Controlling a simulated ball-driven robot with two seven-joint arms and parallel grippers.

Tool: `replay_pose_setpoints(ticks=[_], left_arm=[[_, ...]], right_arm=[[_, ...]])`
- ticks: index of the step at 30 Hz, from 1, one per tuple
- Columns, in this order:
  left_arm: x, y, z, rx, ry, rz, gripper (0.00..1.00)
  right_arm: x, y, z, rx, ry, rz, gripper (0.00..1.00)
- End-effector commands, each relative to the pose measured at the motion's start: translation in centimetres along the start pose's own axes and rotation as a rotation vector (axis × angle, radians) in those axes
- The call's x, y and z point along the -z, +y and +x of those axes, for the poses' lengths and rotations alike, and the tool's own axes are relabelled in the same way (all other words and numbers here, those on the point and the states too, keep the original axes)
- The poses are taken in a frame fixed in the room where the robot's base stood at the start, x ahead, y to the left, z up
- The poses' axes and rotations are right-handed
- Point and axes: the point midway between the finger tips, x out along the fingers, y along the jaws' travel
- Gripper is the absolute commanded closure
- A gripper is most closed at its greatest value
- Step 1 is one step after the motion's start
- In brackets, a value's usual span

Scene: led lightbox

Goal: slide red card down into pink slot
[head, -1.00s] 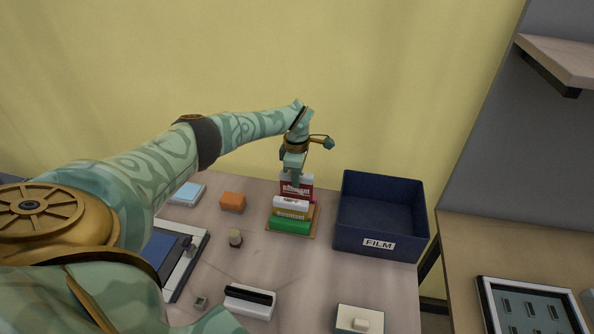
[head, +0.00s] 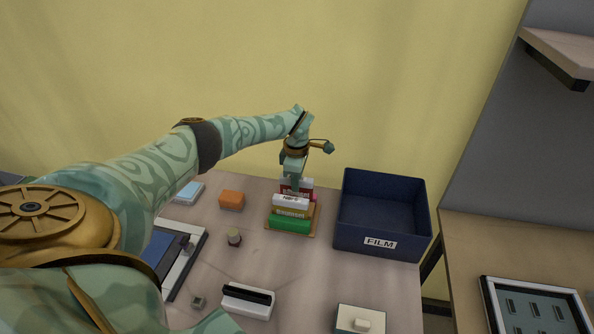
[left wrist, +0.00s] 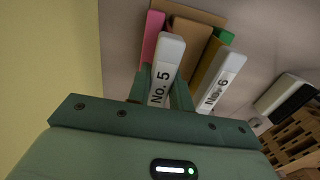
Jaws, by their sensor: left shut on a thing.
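The red card (head: 304,192), with a white top edge, stands upright at the back of the rack. In the left wrist view its white top (left wrist: 166,66) reads "No. 5". My left gripper (head: 294,180) is shut on this top edge from above. The pink slot (left wrist: 151,36) shows beside the card in the left wrist view; the card's lower part is hidden, so I cannot see how deep it sits. In front stand a yellow card (head: 291,211), with white top "No. 6" (left wrist: 222,82), and the green slot (head: 290,225). My right gripper is out of view.
A dark blue FILM bin (head: 380,215) stands close to the right of the rack. An orange block (head: 231,200) and a small round knob (head: 234,237) lie to the left. A white block with a black bar (head: 247,300) is nearer the front.

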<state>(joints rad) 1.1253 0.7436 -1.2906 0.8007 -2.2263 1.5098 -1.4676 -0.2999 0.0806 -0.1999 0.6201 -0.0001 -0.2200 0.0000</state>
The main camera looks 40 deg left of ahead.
Motion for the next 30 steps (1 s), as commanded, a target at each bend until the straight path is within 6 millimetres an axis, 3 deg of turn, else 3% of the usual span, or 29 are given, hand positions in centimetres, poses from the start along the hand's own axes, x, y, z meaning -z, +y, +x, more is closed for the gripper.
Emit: replay_pose_setpoints(ticks=[15, 16, 18, 26, 30], left_arm=[[0.0, 0.0, 1.2, 0.001, 0.000, -0.001, 1.00], [0.0, 0.0, 1.2, 0.001, 0.000, -0.001, 0.70], [0.0, 0.0, 1.2, 0.001, 0.000, -0.001, 0.53], [0.0, 0.0, 1.3, 0.001, 0.000, 0.000, 0.53], [0.0, 0.0, 0.2, -0.001, 0.000, 0.000, 0.53]], right_arm=[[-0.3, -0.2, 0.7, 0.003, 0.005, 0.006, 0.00], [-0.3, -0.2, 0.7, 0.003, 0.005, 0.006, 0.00], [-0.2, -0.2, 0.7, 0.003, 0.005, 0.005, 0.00], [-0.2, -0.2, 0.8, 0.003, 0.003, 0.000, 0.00], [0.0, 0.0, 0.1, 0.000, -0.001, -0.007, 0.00]])
